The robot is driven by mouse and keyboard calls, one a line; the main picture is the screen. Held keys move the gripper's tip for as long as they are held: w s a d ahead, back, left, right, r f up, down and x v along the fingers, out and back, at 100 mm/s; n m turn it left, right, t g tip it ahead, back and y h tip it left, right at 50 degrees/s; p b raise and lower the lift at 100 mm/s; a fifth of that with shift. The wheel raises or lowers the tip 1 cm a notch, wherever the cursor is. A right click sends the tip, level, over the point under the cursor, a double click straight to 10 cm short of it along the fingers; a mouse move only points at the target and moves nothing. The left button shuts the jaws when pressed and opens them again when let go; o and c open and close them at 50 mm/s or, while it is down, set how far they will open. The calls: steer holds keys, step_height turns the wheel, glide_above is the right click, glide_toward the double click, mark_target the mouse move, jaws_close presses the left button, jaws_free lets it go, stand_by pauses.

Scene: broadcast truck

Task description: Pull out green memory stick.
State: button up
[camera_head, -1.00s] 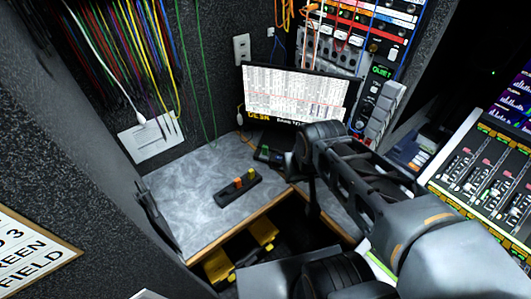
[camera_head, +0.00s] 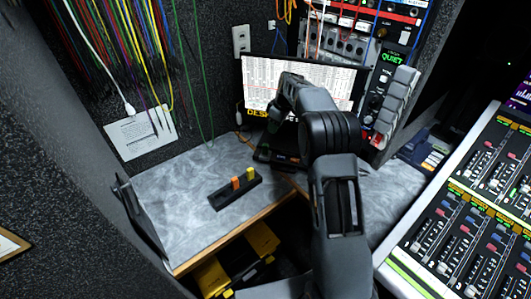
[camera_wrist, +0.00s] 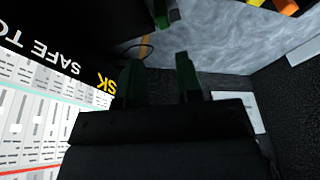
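A low black box (camera_head: 282,160) sits on the grey desk in front of the monitor, partly behind my arm. The green memory stick cannot be made out clearly in the head view. In the wrist view a small dark-green piece (camera_wrist: 167,12) shows at the top edge, by a black body; I cannot tell whether it is the stick. My gripper (camera_wrist: 158,76) is open, its two fingers apart with nothing between them. In the head view my gripper (camera_head: 273,122) hangs in front of the monitor, above the black box, its fingertips hard to see.
A black holder (camera_head: 221,201) with an orange stick (camera_head: 237,184) and a yellow stick (camera_head: 250,174) lies on the desk (camera_head: 180,205). The monitor (camera_head: 258,72) stands close behind my gripper. A mixing console (camera_head: 465,215) is at right. The desk's left part is clear.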

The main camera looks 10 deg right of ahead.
mark_target(265, 144)
steer(key=f, duration=0.2)
steer(key=a+f+n, duration=0.1)
steer(key=f, duration=0.2)
steer(key=a+f+n, duration=0.1)
steer(key=f, duration=0.1)
steer(key=shift+w+f, duration=0.15)
steer(key=shift+w, duration=0.25)
steer(key=shift+w+a+x, duration=0.1)
steer(key=shift+w+x, duration=0.05)
steer(key=shift+x, duration=1.35)
steer(key=shift+w+a+x, duration=0.1)
steer(key=shift+w+x, duration=0.05)
steer(key=shift+x, duration=1.4)
jaws_close()
steer(key=shift+r, duration=0.2)
